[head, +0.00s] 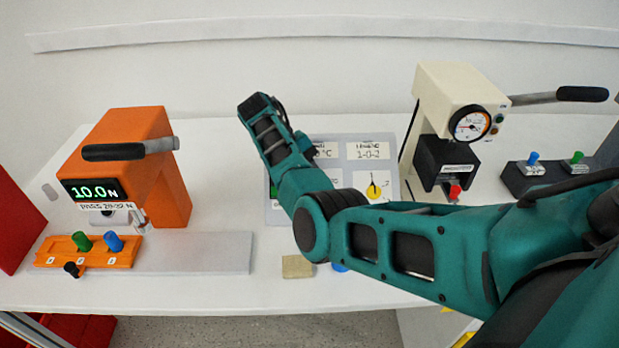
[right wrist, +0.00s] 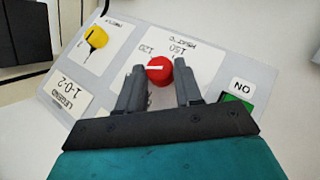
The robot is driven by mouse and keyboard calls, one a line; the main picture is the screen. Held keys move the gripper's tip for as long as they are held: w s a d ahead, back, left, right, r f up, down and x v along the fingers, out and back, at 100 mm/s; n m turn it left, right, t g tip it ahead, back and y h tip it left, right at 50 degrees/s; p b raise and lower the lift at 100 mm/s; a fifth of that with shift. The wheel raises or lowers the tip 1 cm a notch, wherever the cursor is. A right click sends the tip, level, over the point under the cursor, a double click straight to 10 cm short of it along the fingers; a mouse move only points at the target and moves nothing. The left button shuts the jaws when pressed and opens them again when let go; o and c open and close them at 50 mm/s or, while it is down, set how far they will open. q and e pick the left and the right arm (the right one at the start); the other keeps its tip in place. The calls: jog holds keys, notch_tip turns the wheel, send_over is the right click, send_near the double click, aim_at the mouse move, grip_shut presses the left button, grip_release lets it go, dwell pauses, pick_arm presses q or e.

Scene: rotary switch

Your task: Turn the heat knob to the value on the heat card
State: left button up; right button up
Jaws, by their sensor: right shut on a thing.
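The red heat knob (right wrist: 159,70) sits on the grey panel (right wrist: 200,45), between the two fingers of my right gripper (right wrist: 160,80), which is shut on it. A white pointer line crosses the knob's top and lies nearly level in the right wrist view. Upside-down marks, seemingly 120 and 150, are printed around it. In the head view my right arm covers the red knob and gripper. The heat card (head: 324,152) is partly covered there; only its end, "°C", shows. My left gripper is not in view.
On the panel are a yellow knob (head: 373,191), a legend card (head: 369,151) reading 1-0-2 and a green ON patch (right wrist: 240,101). An orange press (head: 165,185) stands left, a cream press (head: 440,90) right. A tan block (head: 297,267) lies in front.

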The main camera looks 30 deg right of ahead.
jog(key=m+y, duration=0.2)
jog(key=d+m+t+y, duration=0.1)
jog(key=y, duration=0.1)
jog(key=shift+s+r+m+y, duration=0.2)
jog(key=shift+m+y, duration=0.1)
jog(key=shift+m, duration=0.1)
jog(key=m+t+y, duration=0.2)
jog(key=d+m+y, duration=0.1)
jog(key=shift+s+m+t+y, duration=0.25)
jog(key=shift+m+t+y, duration=0.05)
jog(key=shift+t+y, duration=0.1)
jog(key=shift+f, duration=0.1)
jog(key=o, duration=1)
jog(key=shift+o, duration=0.2)
jog(key=shift+w+d+r, duration=0.15)
jog(key=shift+d+r, duration=0.05)
jog(key=shift+r, duration=0.4)
jog(key=v, duration=1.1)
jog(key=shift+d+r, duration=0.2)
jog(key=shift+r, duration=0.1)
